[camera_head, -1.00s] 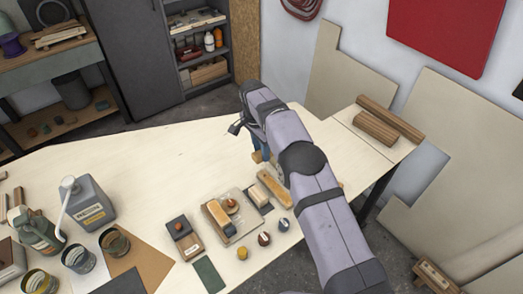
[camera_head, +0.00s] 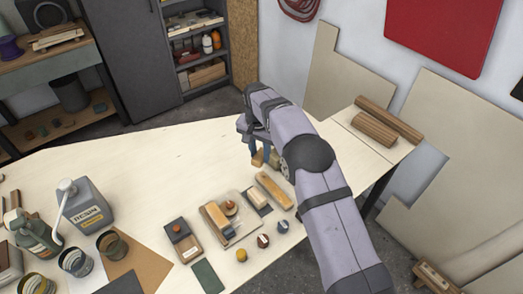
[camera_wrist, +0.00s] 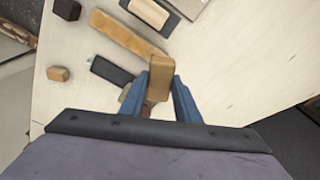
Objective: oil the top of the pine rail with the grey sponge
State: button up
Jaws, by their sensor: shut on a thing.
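My gripper (camera_head: 263,152) is low over the light plywood bench, pointing down. In the wrist view its blue fingers (camera_wrist: 165,92) are shut on a tan block (camera_wrist: 160,77), which also shows in the head view (camera_head: 258,158). A long tan wooden bar (camera_head: 275,190), which looks like the pine rail, lies on the bench just in front of the gripper; it also shows in the wrist view (camera_wrist: 130,37). A dark grey bar (camera_wrist: 112,70) lies beside it. I cannot tell which thing is the grey sponge; the held block shows no grey.
A dark-topped block (camera_head: 257,201) and a tray (camera_head: 243,227) with a tan block stand left of the rail. Several small knobs are in front. Wooden rolls (camera_head: 375,130) lie at right. The bench behind is clear.

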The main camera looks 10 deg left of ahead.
aim_at(266, 179)
jog(key=n, duration=0.3)
jog(key=shift+w+a+n, duration=0.25)
jog(key=shift+w+n, duration=0.1)
jog(key=shift+n, duration=0.05)
jog(key=shift+f+b, duration=2.65)
jog(key=shift+f, duration=1.45)
jog(key=shift+s+d+r, duration=0.1)
jog(key=shift+s+d, duration=0.15)
jog(key=shift+d, duration=0.05)
jog(key=shift+c, duration=0.4)
jog(key=shift+s+d+b, duration=0.5)
jog(key=shift+s+d, duration=0.6)
jog(key=shift+s, duration=0.05)
jog(key=shift+w+a+p, duration=0.8)
jog(key=shift+w+a, duration=0.6)
jog(key=shift+a, duration=0.05)
jog(key=shift+r+p, duration=2.4)
jog(key=shift+r, duration=1.65)
jog(key=shift+d, duration=0.15)
